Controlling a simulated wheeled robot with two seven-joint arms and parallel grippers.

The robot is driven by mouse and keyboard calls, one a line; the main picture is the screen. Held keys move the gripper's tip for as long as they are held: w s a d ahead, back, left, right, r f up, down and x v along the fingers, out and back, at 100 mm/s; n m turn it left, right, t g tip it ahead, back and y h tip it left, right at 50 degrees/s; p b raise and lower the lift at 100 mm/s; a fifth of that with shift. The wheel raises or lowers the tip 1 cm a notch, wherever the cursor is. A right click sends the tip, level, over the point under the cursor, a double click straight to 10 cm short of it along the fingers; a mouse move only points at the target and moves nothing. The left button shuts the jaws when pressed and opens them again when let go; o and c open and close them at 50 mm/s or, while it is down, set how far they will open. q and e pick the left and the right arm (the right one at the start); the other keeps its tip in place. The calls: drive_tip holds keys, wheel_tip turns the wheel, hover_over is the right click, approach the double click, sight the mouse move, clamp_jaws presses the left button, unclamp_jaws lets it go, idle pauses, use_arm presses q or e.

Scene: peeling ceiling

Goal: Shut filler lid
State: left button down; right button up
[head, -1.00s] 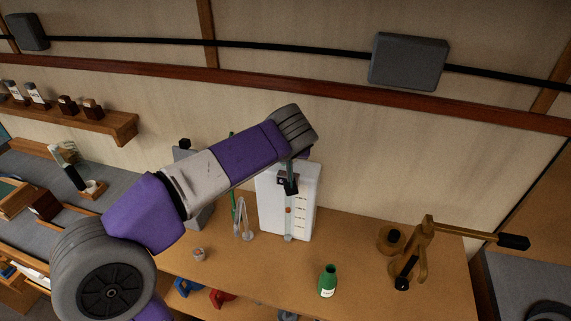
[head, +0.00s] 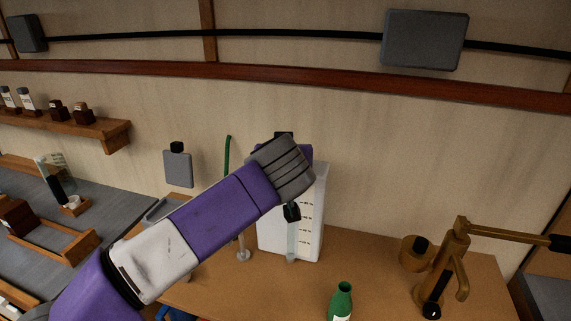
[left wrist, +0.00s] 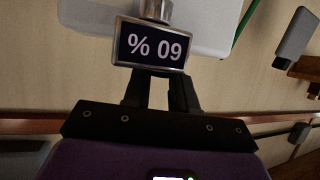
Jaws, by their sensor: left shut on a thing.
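The filler is a white upright container (head: 310,215) with dark marks on its front, standing on the wooden counter against the wall. In the left wrist view, which is upside down, the white body (left wrist: 85,25) has a metal neck (left wrist: 155,10). A framed dark display (left wrist: 150,47) reads 60 %. My left gripper (left wrist: 162,80) is right at this display, shut on a part at the filler's top that I take to be the lid. The exact contact is hidden.
A green bottle (head: 341,302) stands on the counter (head: 385,265), right of the filler. A brass lever device (head: 450,265) stands further right. A grey flask-like item (head: 178,168) is at the left by the wall. The counter between filler and brass device is mostly clear.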

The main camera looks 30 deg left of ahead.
use_arm(q)
drive_tip(key=c, duration=0.9)
unclamp_jaws()
drive_tip(key=p+v, duration=0.1)
drive_tip(key=v, duration=0.6)
drive_tip(key=shift+s+d+r, duration=0.15)
drive_tip(key=shift+s+r, duration=0.05)
drive_tip(key=shift+s, duration=0.05)
